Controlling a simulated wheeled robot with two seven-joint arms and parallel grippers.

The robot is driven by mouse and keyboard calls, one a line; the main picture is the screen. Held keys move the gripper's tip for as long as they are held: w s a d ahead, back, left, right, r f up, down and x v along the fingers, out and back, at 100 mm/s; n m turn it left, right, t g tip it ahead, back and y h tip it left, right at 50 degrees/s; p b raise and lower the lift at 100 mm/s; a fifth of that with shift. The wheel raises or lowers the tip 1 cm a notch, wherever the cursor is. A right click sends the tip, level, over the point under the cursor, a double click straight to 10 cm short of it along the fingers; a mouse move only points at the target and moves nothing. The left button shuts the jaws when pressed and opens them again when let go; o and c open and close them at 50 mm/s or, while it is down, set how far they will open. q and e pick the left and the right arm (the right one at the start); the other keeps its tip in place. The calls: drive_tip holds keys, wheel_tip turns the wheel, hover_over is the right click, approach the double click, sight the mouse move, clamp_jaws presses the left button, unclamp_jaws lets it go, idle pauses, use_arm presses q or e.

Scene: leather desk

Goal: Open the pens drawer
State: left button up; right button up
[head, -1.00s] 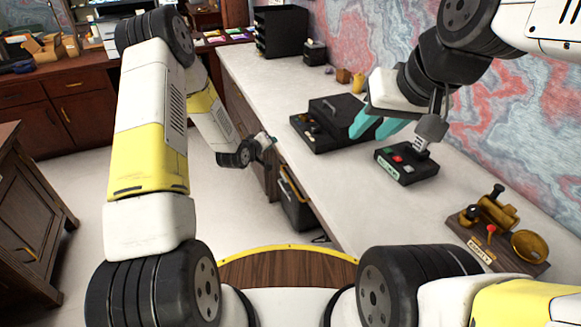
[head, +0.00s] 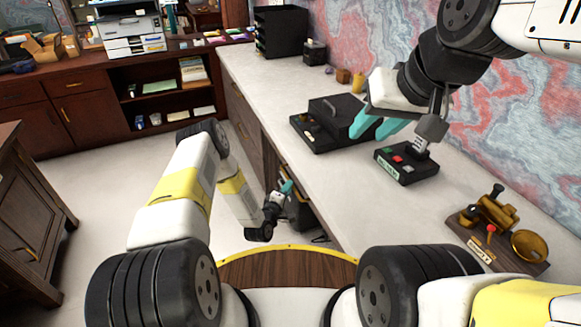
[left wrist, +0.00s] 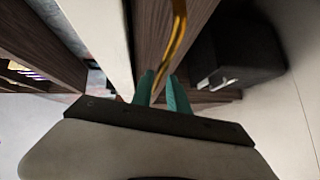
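My left gripper (head: 287,187) is low beside the wooden front of the long white-topped desk, its teal fingers toward the drawers. In the left wrist view the two fingers (left wrist: 160,76) stand apart. A long gold handle (left wrist: 177,35) on a dark wood drawer front (left wrist: 150,30) runs down to the gap between them. I cannot tell whether the fingers touch it. No label shows, so I cannot tell which drawer is the pens drawer. My right gripper (head: 377,126) is open and empty above the desktop.
On the desktop (head: 275,95) are a black box (head: 335,115), a button panel (head: 405,163) and a brass instrument on a wooden base (head: 497,230). A dark bin-like object (left wrist: 235,50) is close to the left fingers. Open floor lies left of the desk.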

use_arm(q)
drive_tip(key=shift+x, duration=1.8)
clamp_jaws()
